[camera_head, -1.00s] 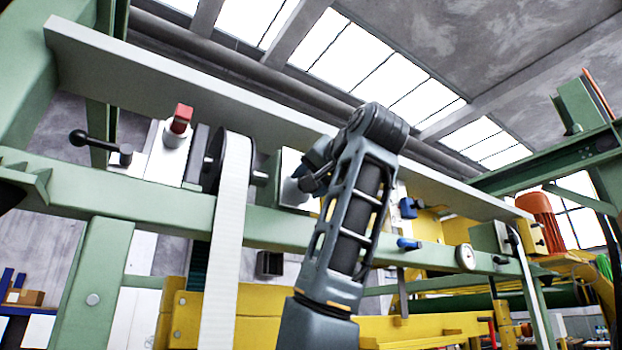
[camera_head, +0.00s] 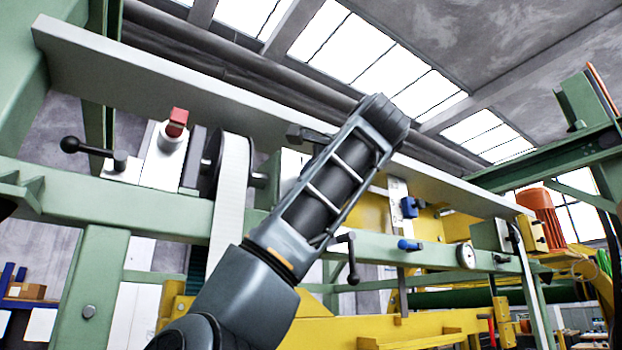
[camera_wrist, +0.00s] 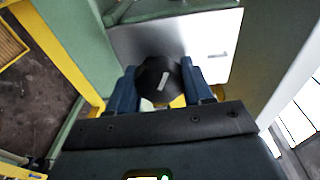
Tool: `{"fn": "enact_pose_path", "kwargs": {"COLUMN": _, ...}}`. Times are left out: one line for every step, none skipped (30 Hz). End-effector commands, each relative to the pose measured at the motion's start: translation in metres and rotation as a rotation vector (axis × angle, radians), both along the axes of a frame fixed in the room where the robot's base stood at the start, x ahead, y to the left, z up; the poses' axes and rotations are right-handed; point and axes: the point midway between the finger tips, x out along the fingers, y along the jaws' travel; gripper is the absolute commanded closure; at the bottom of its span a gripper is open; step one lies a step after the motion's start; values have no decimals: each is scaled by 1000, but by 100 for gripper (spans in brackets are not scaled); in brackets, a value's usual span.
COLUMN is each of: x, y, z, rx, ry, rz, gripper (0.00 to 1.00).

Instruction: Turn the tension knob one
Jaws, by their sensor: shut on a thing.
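In the wrist view a round black knob (camera_wrist: 158,84) with a short pale mark on its face sits between the two blue fingers of my gripper (camera_wrist: 160,77). The fingers are shut on it, one on each side. The mark is tilted a little from upright in that view. A pale plate (camera_wrist: 150,40) lies behind the knob. In the head view my arm crosses the middle of the frame and hides the knob and the fingertips.
A green beam (camera_head: 165,205) runs across the machine, with a white belt (camera_head: 230,190) over a roller. A black ball-ended lever (camera_head: 90,150) and red-topped fitting (camera_head: 176,122) are at left. A hanging black crank (camera_head: 352,262), blue knobs (camera_head: 409,207) and a gauge (camera_head: 465,256) are at right.

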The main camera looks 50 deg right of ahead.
Motion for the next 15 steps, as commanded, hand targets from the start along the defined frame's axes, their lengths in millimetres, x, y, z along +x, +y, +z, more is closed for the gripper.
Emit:
{"fn": "enact_pose_path", "kwargs": {"x": 0, "y": 0, "z": -1, "rx": 49, "ry": -6, "rz": 2, "gripper": 80}}
{"fn": "enact_pose_path", "kwargs": {"x": 0, "y": 0, "z": -1, "rx": 77, "ry": -14, "rz": 3, "gripper": 80}}
{"fn": "enact_pose_path", "kwargs": {"x": 1, "y": 0, "z": -1, "rx": 112, "ry": -25, "rz": 4, "gripper": 80}}
{"fn": "enact_pose_path", "kwargs": {"x": 1, "y": 0, "z": -2, "rx": 140, "ry": -32, "rz": 3, "gripper": 80}}
{"fn": "enact_pose_path", "kwargs": {"x": 1, "y": 0, "z": -2, "rx": 167, "ry": -41, "rz": 1, "gripper": 80}}
{"fn": "enact_pose_path", "kwargs": {"x": 1, "y": 0, "z": -2, "rx": 203, "ry": -51, "rz": 2, "gripper": 80}}
{"fn": "enact_pose_path", "kwargs": {"x": 1, "y": 0, "z": -2, "rx": 231, "ry": -59, "rz": 3, "gripper": 80}}
{"fn": "enact_pose_path", "kwargs": {"x": 0, "y": 0, "z": -2, "rx": 258, "ry": -67, "rz": 2, "gripper": 80}}
{"fn": "enact_pose_path", "kwargs": {"x": 0, "y": 0, "z": -2, "rx": 295, "ry": -76, "rz": 1, "gripper": 80}}
{"fn": "enact_pose_path", "kwargs": {"x": 1, "y": 0, "z": -3, "rx": 322, "ry": -84, "rz": 2, "gripper": 80}}
{"fn": "enact_pose_path", "kwargs": {"x": 1, "y": 0, "z": -3, "rx": 347, "ry": -91, "rz": 2, "gripper": 80}}
{"fn": "enact_pose_path", "kwargs": {"x": 0, "y": 0, "z": -3, "rx": 381, "ry": -101, "rz": 1, "gripper": 80}}
{"fn": "enact_pose_path", "kwargs": {"x": 0, "y": 0, "z": -3, "rx": 407, "ry": -109, "rz": 0, "gripper": 80}}
{"fn": "enact_pose_path", "kwargs": {"x": 0, "y": 0, "z": -3, "rx": 430, "ry": -115, "rz": 1, "gripper": 80}}
{"fn": "enact_pose_path", "kwargs": {"x": 0, "y": 0, "z": -3, "rx": 461, "ry": -124, "rz": 1, "gripper": 80}}
